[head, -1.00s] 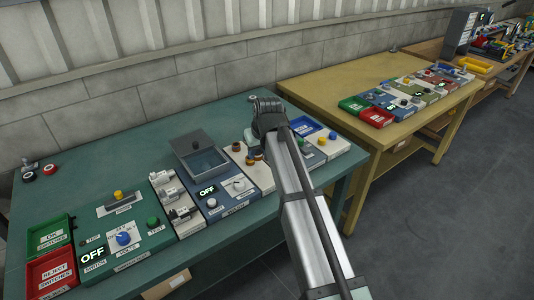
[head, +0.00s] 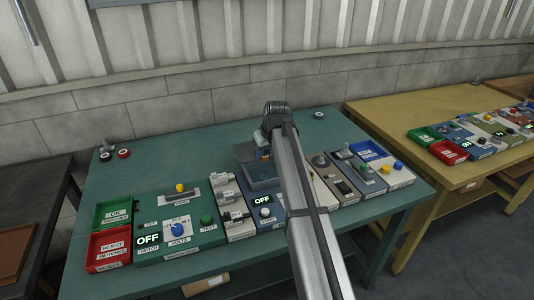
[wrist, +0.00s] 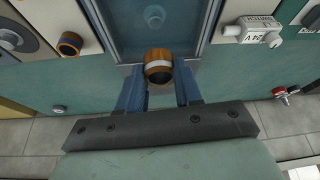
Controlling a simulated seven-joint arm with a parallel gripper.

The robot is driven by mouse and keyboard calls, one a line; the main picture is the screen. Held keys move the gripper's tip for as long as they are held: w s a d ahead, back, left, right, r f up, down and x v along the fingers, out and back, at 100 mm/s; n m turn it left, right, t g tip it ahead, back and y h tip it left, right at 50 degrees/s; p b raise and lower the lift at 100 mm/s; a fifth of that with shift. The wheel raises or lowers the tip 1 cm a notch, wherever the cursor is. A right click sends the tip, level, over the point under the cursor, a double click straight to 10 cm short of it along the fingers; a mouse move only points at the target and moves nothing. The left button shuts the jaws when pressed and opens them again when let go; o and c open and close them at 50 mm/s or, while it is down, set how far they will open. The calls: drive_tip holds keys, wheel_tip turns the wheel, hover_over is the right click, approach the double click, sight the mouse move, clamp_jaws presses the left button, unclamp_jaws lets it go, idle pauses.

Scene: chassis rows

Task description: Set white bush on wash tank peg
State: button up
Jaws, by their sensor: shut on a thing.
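My gripper (wrist: 160,88) is shut on an orange-brown bush with a white band (wrist: 158,62), which shows between its blue fingers. In the wrist view the bush is at the near edge of the blue-grey wash tank (wrist: 118,22). The tank's peg (wrist: 154,16) shows as a small round form farther inside, apart from the bush. In the head view my gripper (head: 264,150) is over the wash tank (head: 262,185), and my arm hides part of both. The bush's exact height above the tank cannot be told.
White connector blocks (head: 232,204) stand left of the tank. Green (head: 114,212) and red (head: 108,246) bins are at the far left. The back of the green table is mostly clear.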

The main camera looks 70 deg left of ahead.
sight(265, 173)
drive_tip(key=shift+f, duration=0.15)
drive_tip(key=shift+f, duration=3.8)
drive_tip(key=o, duration=1.1)
drive_tip(key=shift+o, duration=0.2)
drive_tip(key=v, duration=1.3)
drive_tip(key=shift+r, duration=0.45)
drive_tip(key=shift+d, duration=0.1)
